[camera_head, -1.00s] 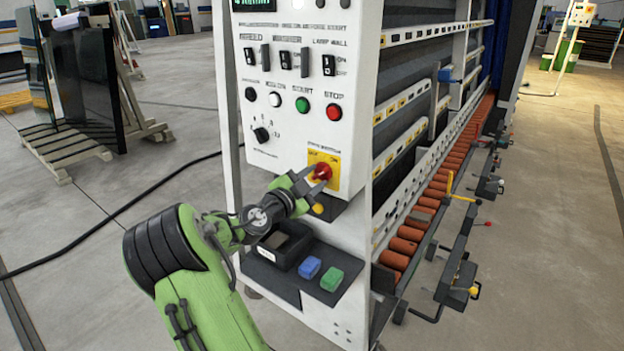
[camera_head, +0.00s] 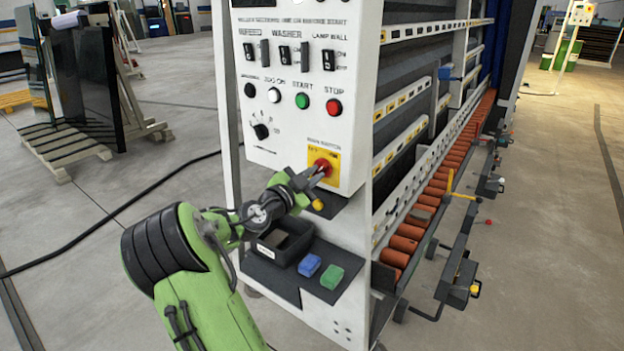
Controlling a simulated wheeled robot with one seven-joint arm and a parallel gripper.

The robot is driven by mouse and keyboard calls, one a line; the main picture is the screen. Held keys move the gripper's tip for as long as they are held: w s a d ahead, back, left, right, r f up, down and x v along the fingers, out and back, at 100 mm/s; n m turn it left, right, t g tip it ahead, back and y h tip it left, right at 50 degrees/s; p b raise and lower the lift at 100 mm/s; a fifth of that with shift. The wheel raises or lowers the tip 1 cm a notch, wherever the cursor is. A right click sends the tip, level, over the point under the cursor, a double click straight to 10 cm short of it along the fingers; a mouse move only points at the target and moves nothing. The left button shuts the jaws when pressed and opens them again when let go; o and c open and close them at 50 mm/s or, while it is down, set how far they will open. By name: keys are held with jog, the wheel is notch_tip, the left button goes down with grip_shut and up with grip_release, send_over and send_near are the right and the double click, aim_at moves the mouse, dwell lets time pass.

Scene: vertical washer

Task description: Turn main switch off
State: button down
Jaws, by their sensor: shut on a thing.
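The main switch is a red rotary knob (camera_head: 324,166) on a yellow plate (camera_head: 331,182) at the lower right of the white control panel (camera_head: 285,120). My gripper (camera_head: 319,174) reaches up to it from the lower left. Its fingers are shut on the knob, one finger partly covering the other. They hide the knob's lower part, and its exact pointing direction cannot be made out.
Above are a black selector dial (camera_head: 261,131), a green start button (camera_head: 302,101), a red stop button (camera_head: 334,107) and several black rocker switches. Below, a shelf holds a black tray (camera_head: 262,250), a blue block (camera_head: 309,265) and a green block (camera_head: 332,277).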

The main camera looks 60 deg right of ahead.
jog(key=shift+s+a+n+p, duration=0.1)
jog(key=shift+n+p, duration=0.15)
jog(key=shift+n, duration=2.4)
jog(key=shift+s+d+n+p, duration=0.1)
jog(key=shift+s+n+p, duration=0.1)
jog(key=shift+n, duration=2.4)
jog(key=shift+s+a+n+p, duration=0.1)
jog(key=shift+n+p, duration=0.15)
jog(key=shift+n, duration=2.7)
jog(key=c, duration=1.2)
grip_release()
jog(key=shift+o, duration=0.2)
jog(key=w+a, duration=0.2)
jog(key=a, duration=1.3)
jog(key=shift+w+a, duration=0.25)
jog(key=shift+a, duration=0.05)
